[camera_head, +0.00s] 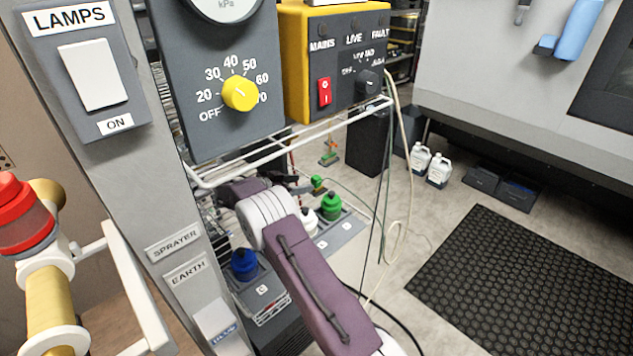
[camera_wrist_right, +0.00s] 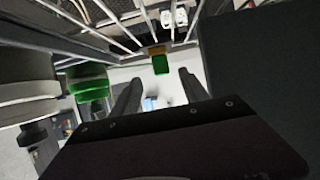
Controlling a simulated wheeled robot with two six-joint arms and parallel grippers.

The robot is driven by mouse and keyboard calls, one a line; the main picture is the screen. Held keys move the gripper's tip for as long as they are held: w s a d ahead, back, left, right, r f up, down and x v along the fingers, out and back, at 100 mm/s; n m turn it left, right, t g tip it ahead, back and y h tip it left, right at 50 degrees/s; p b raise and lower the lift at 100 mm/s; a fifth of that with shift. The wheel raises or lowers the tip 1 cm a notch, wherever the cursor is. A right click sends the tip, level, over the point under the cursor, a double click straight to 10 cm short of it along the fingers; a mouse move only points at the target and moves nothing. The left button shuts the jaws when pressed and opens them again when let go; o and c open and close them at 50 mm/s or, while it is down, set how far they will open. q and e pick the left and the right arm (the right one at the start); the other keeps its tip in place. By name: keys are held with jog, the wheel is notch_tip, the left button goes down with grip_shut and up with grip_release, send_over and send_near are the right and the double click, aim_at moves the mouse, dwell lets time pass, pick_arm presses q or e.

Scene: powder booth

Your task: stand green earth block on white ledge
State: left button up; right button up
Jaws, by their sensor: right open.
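My right gripper (camera_head: 291,183) is in the middle of the head view, below the white wire rail. It is open, and its two dark fingers (camera_wrist_right: 155,92) show in the right wrist view with nothing between the pads. A small green block (camera_wrist_right: 160,64) with an orange-brown part at its top shows beyond the fingertips, roughly between them. A small green piece (camera_head: 318,184) shows just right of the gripper in the head view; I cannot tell whether they touch. A pale ledge-like holder (camera_head: 215,325) sits under the EARTH label; I cannot tell whether it is the white ledge.
A green-topped bottle (camera_head: 331,207) and a blue-topped bottle (camera_head: 243,264) stand near my right arm. The white wire rail (camera_head: 290,145) crosses above the gripper. Cables (camera_head: 398,190) hang to the right. A red and gold fixture (camera_head: 40,250) stands at left. The floor mat (camera_head: 530,270) is clear.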

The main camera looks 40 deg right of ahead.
aim_at(313, 182)
jog(key=shift+x, duration=0.85)
jog(key=shift+d, duration=0.15)
jog(key=shift+w+d+f+p, duration=0.15)
jog(key=shift+d+p, duration=0.1)
jog(key=shift+p, duration=0.1)
jog(key=p+x, duration=0.1)
jog(key=x, duration=0.3)
jog(key=shift+f, duration=0.2)
jog(key=shift+d+f, duration=0.15)
jog(key=shift+d, duration=0.05)
jog(key=shift+a, duration=0.1)
jog(key=c, duration=0.5)
grip_shut()
